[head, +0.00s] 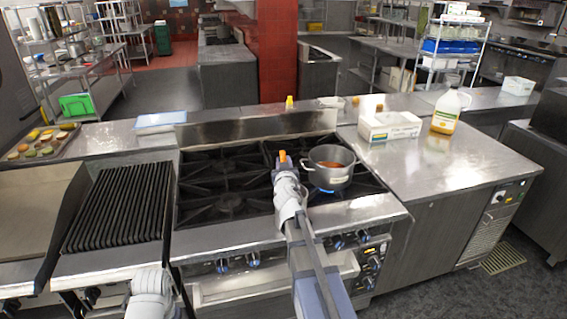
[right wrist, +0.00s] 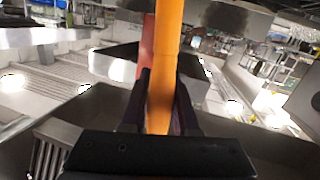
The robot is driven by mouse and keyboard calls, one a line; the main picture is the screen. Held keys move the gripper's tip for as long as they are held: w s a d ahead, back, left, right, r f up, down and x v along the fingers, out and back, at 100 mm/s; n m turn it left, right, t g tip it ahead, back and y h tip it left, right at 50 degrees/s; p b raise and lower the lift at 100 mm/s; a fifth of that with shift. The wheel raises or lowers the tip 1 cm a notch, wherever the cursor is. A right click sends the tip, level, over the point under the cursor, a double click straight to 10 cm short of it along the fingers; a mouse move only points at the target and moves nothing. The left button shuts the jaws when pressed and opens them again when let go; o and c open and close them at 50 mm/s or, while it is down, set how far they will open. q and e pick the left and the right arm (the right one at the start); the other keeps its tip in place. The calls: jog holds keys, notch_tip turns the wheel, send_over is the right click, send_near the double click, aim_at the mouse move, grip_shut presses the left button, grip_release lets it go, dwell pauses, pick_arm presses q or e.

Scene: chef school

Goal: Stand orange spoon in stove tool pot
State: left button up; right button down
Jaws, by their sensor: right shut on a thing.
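The orange spoon shows in the right wrist view (right wrist: 166,55) as a long orange shaft, upright between the two dark fingers of my right gripper (right wrist: 160,110). In the head view, my right gripper (head: 284,168) is over the stove, just left of the pot, with a small orange tip of the spoon (head: 282,156) above it. The rest of the spoon is hidden there.
The black stove grates (head: 225,170) are clear left of my gripper. A white box (head: 389,127) and a yellow jug (head: 446,112) stand on the right counter. A small yellow bottle (head: 289,102) stands behind the stove. A ribbed griddle (head: 120,203) lies at the left.

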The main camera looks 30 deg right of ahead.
jog(key=c, duration=0.6)
grip_release()
jog(key=v, duration=0.7)
jog(key=shift+s+a+p, duration=0.15)
jog(key=shift+s+p, duration=0.15)
jog(key=shift+s, duration=0.05)
jog(key=shift+s, duration=0.1)
